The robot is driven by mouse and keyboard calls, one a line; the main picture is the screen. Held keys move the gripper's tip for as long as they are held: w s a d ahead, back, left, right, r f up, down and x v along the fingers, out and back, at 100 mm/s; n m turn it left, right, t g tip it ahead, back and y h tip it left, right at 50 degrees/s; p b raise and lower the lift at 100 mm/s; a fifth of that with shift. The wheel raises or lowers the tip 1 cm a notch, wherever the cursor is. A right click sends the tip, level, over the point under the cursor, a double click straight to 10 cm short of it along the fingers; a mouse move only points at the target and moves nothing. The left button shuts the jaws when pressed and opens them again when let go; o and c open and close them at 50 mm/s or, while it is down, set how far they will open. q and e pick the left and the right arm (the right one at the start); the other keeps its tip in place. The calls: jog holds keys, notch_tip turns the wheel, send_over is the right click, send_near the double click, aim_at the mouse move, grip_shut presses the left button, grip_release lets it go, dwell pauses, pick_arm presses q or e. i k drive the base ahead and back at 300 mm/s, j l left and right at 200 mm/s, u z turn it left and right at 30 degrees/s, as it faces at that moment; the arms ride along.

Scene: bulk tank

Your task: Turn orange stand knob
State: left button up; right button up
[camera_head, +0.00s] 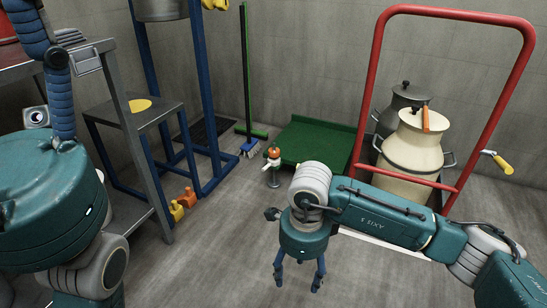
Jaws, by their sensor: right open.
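The orange knob (273,152) sits on top of a short, thin stand (272,177) with a pale fitting just below the knob. It stands upright on the floor near the middle of the view, in front of the green platform. My right gripper (299,278) points down with its two blue fingers spread apart. It is empty and shows lower in the picture than the stand, apart from the knob. My right arm comes in from the right. Teal parts of my left arm fill the left side, but its gripper is not in view.
A red-framed cart (371,75) with a cream can (413,150) and a dark can (400,100) stands at right. A green platform (315,142), a broom (246,80) and blue-legged stools stand behind. Small yellow (176,210) and orange (187,197) pieces lie left. Grey floor between is clear.

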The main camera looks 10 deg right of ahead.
aim_at(275, 154)
jog(key=i+u, duration=0.1)
jog(key=i, duration=0.75)
jog(key=i+l+u, duration=0.1)
jog(key=i, duration=0.75)
jog(key=i+l+z, duration=0.1)
jog(key=i, duration=0.25)
jog(key=i+l+z, duration=0.1)
jog(key=i+l, duration=0.2)
